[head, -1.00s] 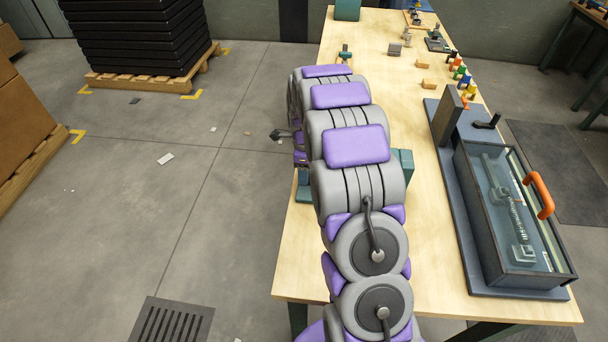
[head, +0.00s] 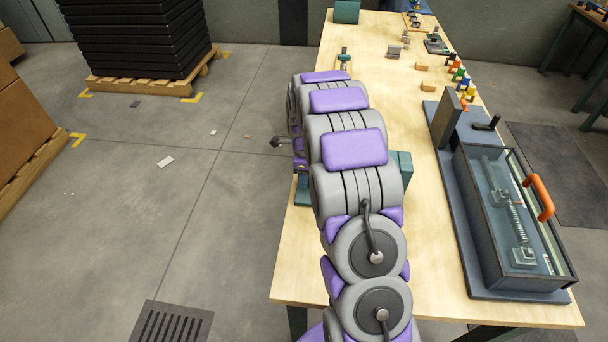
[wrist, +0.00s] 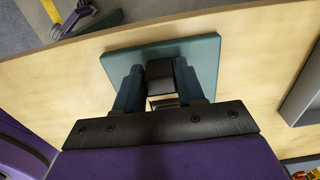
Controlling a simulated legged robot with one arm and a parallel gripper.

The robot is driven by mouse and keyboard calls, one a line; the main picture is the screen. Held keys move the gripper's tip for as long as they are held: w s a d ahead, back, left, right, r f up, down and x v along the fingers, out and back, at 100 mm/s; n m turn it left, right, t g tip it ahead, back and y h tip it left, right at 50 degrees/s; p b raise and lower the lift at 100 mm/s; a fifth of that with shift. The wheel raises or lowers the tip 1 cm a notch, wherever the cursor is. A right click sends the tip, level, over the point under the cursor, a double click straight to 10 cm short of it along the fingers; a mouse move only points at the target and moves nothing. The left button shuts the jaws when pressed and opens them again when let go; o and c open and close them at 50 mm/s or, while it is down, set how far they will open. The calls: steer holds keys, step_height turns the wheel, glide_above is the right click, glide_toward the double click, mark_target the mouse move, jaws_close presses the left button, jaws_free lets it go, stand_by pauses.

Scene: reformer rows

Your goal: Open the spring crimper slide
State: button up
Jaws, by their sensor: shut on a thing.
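In the wrist view my gripper (wrist: 160,70) has its two dark teal fingers on either side of a black handle block (wrist: 159,82), shut on it. Behind the block lies a flat teal plate (wrist: 206,58) on the wooden bench. I take these for the spring crimper's slide handle and base; no label shows. In the head view the teal fixture (head: 401,168) stands near the bench's left edge, mostly hidden behind my purple and grey arm. My fingers are hidden there, and how far the slide is open cannot be told.
A glass-covered case (head: 515,225) with an orange handle stands on the bench's right. An upright grey plate (head: 444,118), coloured pegs (head: 461,75) and small wooden blocks (head: 427,88) lie farther back. A pallet with black stacks (head: 140,45) stands on the floor.

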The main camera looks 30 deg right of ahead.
jaws_close()
steer(key=shift+w+a+r+p, duration=0.1)
steer(key=shift+w+a+p, duration=0.4)
steer(key=shift+a+p, duration=0.25)
steer(key=shift+w+a, duration=0.15)
steer(key=shift+a, duration=0.05)
steer(key=o, duration=1)
jaws_free()
steer(key=shift+c, duration=0.2)
steer(key=shift+d, duration=0.1)
